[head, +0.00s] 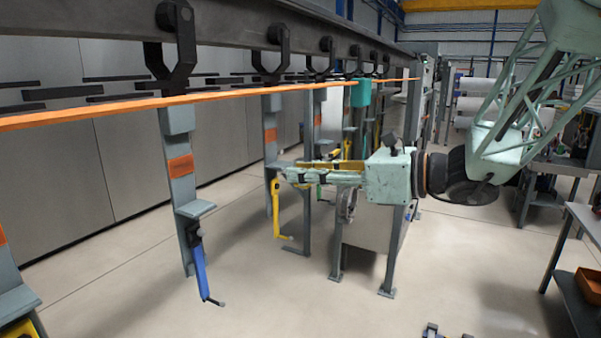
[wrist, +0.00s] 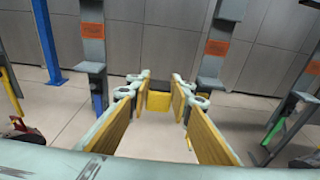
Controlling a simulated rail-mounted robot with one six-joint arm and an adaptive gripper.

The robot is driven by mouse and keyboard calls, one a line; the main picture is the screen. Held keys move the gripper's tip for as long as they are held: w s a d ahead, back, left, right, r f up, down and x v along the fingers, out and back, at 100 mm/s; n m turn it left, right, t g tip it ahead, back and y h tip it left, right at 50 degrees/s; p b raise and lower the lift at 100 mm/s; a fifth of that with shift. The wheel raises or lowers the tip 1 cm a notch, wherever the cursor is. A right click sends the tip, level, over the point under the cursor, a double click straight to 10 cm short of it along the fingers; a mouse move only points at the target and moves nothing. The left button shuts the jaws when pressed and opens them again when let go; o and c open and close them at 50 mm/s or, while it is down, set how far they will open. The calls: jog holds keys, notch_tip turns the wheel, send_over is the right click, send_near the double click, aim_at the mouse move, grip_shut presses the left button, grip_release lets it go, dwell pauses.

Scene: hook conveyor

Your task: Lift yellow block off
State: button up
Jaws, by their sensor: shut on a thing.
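The yellow block (wrist: 158,101) is between the fingertips of my gripper (wrist: 160,88) in the wrist view, which is shut on it. The yellow finger pads run along both sides. In the head view my gripper (head: 281,177) points left, level, with its fingertips at the top of a yellow crank-shaped piece (head: 278,212) that hangs down below them. I cannot tell whether this piece is one with the block, or whether the block touches a hanger.
Grey hangers with orange labels hang from the overhead rail, one (head: 179,168) carrying a blue crank piece (head: 201,268). An orange strip (head: 230,91) runs above my gripper. Grey posts (head: 336,240) stand below.

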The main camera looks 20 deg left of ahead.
jog(key=f+v, duration=0.1)
jog(key=v, duration=0.5)
dwell(0.4)
jog(key=shift+d, duration=0.15)
